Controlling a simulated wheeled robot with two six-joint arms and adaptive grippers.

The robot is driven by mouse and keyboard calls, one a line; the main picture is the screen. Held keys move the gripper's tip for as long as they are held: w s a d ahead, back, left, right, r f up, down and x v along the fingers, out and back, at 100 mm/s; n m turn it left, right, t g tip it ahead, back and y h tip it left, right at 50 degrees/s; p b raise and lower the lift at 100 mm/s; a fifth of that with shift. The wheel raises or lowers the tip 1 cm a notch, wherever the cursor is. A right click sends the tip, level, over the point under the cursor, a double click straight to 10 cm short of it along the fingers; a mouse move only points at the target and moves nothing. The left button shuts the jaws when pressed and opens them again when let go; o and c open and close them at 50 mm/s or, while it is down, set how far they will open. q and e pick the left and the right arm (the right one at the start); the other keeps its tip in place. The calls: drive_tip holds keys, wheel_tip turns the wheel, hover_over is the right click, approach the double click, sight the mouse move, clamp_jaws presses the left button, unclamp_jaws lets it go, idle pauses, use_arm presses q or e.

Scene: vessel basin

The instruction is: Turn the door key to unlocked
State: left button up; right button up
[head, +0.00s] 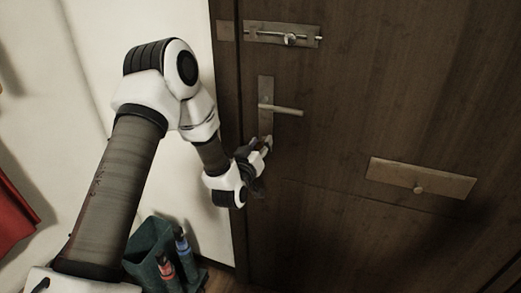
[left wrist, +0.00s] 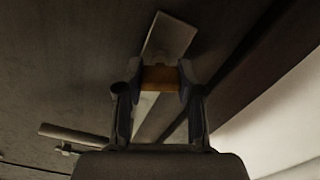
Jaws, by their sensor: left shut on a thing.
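The brass key (left wrist: 160,78) shows between my left gripper's two fingers in the left wrist view, at the long metal lock plate (left wrist: 170,38). My left gripper (head: 264,148) is shut on the key, at the lower end of the same plate (head: 266,92) in the head view. The fingers also show in the left wrist view (left wrist: 160,92), one on each side of the key. The key's shaft and the keyhole are hidden. The dark wooden door (head: 340,110) stands shut. My right gripper is not in view.
The door handle (head: 286,110) sticks out just above my left gripper. A slide bolt (head: 285,36) is higher up, and a flat metal plate with a knob (head: 420,178) is to the right. A green container (head: 150,243) with umbrellas stands below my left arm.

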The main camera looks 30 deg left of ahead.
use_arm(q)
drive_tip(key=n+b, duration=0.2)
drive_tip(key=n, duration=0.1)
drive_tip(key=n+b, duration=0.1)
drive_tip(key=shift+f+n+b, duration=0.3)
drive_tip(key=shift+b, duration=0.05)
drive_tip(key=n+b, duration=0.3)
drive_tip(key=shift+a+n, duration=0.1)
drive_tip(key=shift+n, duration=0.3)
drive_tip(key=n+b, duration=0.3)
drive_tip(key=shift+n, duration=0.4)
drive_tip(key=shift+n+b, duration=0.65)
drive_tip(key=shift+n, duration=0.05)
drive_tip(key=shift+r, duration=0.1)
drive_tip(key=o, duration=1.2)
drive_tip(key=shift+c, duration=0.2)
drive_tip(key=shift+s, duration=0.1)
